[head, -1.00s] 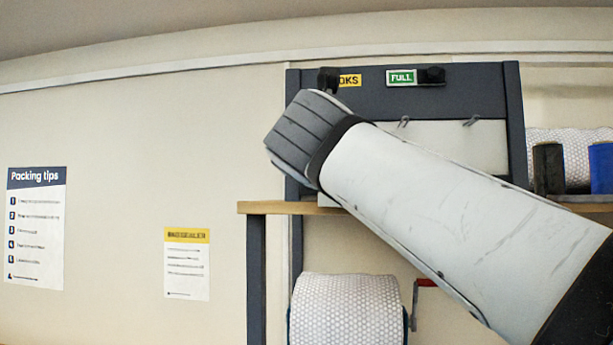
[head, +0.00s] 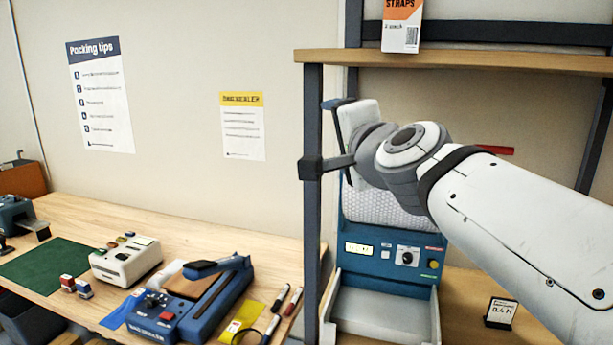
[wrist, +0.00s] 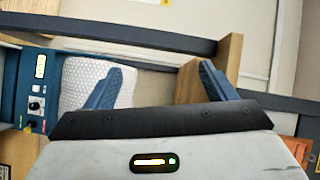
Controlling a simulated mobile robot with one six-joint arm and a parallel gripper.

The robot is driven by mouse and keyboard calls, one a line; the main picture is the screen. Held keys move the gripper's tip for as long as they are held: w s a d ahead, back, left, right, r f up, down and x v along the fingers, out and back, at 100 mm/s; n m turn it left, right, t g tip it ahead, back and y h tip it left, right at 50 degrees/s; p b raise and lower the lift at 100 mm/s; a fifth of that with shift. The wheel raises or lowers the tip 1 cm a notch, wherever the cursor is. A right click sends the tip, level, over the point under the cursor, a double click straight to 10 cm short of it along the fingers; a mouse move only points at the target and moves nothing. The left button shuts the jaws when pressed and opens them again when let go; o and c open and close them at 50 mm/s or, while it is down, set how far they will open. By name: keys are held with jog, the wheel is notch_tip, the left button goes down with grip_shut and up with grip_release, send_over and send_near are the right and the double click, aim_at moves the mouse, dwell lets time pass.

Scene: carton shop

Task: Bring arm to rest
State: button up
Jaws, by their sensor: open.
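My gripper (wrist: 158,88) shows in the wrist view with its two blue-grey fingers spread apart. It is open and nothing is between the fingers. Beyond the fingers are a wooden shelf edge (wrist: 215,62) and a dark shelf rail (wrist: 130,35). In the head view my white and grey arm reaches in from the right, in front of the shelf unit. The fingers cannot be made out clearly there.
A blue machine (head: 386,248) with a bubble-wrap roll (head: 385,210) stands behind and below my arm. A shelf post (head: 312,215) and wooden shelf (head: 450,62) are close to the arm. A bag sealer (head: 190,300) and a white device (head: 125,262) sit on the left bench.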

jog(key=s+d+f+n+g+h, duration=0.1)
jog(key=s+f+n+g, duration=0.25)
jog(key=f, duration=0.65)
jog(key=s+d+f+n+g, duration=0.1)
jog(key=s+f+n+g, duration=0.25)
jog(key=f, duration=0.65)
jog(key=s+d+f+n+g+h, duration=0.2)
jog(key=s+d+f+g, duration=0.1)
jog(key=f, duration=0.4)
jog(key=s+d+f+n+g+h, duration=0.1)
jog(key=s+d+f+n+g, duration=0.2)
jog(key=s+d+f, duration=0.2)
jog(key=s+f, duration=0.2)
jog(key=s, duration=0.1)
jog(key=shift+s+f+h+b, duration=0.15)
jog(key=shift+f+h+b, duration=0.15)
jog(key=shift+f+h, duration=0.1)
jog(key=shift+c, duration=0.2)
